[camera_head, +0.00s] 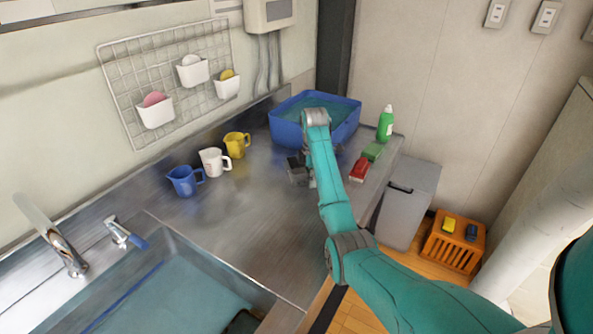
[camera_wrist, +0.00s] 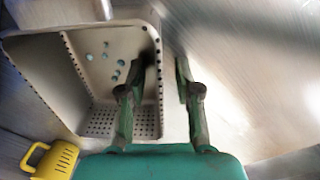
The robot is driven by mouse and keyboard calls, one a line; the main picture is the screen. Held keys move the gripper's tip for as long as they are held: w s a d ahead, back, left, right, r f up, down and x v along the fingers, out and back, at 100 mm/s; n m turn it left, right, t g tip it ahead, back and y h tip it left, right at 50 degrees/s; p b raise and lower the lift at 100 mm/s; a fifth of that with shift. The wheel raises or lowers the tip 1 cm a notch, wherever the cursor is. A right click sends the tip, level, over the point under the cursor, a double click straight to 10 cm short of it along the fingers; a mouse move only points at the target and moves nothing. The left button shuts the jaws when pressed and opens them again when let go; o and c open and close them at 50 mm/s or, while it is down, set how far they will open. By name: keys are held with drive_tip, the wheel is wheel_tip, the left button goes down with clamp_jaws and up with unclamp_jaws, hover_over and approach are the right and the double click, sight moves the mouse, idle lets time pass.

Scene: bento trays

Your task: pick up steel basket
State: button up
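The steel basket (camera_wrist: 32,70) fills the left of the wrist view, with a perforated floor and holes along its rims. My gripper (camera_wrist: 163,66) is open, with one finger over the basket's inside and the other beyond its right wall. That wall shows between the fingers; I cannot tell whether either finger touches it.
A yellow jug (camera_wrist: 56,161) stands near the basket; in the head view it (camera_head: 237,145) is beside a white jug (camera_head: 214,162) and a blue jug (camera_head: 184,181). A blue tub (camera_head: 287,134) is behind my arm. A red brush (camera_head: 359,169) lies right. The front counter (camera_head: 262,225) is clear.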

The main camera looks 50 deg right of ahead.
drive_tip(key=shift+f, duration=0.2)
clamp_jaws()
drive_tip(key=shift+r, duration=0.15)
